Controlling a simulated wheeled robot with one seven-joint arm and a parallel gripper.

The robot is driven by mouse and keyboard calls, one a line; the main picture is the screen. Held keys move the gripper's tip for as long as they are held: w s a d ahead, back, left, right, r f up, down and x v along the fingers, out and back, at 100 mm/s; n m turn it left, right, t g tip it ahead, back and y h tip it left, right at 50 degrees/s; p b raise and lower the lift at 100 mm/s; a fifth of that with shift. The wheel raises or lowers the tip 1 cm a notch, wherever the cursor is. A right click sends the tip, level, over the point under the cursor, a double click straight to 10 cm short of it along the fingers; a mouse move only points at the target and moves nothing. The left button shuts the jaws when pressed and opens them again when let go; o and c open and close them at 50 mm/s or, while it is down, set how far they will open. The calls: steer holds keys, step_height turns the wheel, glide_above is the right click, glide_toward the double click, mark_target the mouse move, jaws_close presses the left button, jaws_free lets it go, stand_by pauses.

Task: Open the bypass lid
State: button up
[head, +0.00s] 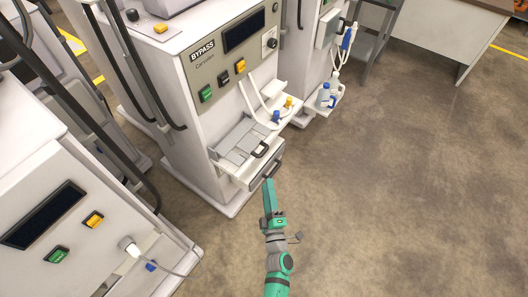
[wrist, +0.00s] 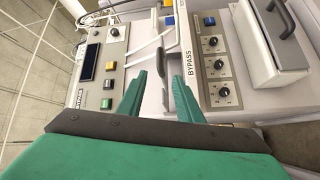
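The bypass machine (head: 185,95), a white cabinet marked BYPASS, stands left of centre in the head view. A grey lid (head: 236,138) with a black handle (head: 259,150) lies on its front ledge, looking closed. My green gripper (head: 269,190) is in front of and below this ledge. In the wrist view the two fingers of my gripper (wrist: 154,82) are apart with nothing clearly held. A dark bar handle (wrist: 168,62) shows just beyond the fingertips, beside a white strip lettered BYPASS (wrist: 190,62). I cannot tell whether a finger touches it.
Below the ledge is a grey drawer front (head: 266,167); the wrist view shows a box with a large dark handle (wrist: 281,18). A knob panel (wrist: 216,70) lies close right of the fingers. Another machine (head: 85,215) stands at lower left. The floor (head: 400,190) at right is clear.

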steer(key=n, duration=0.2)
glide_toward(264, 151)
steer(key=shift+y, duration=0.3)
steer(key=w, duration=0.6)
steer(key=w+a, duration=0.1)
steer(key=w, duration=0.3)
steer(key=shift+w+a, duration=0.1)
jaws_close()
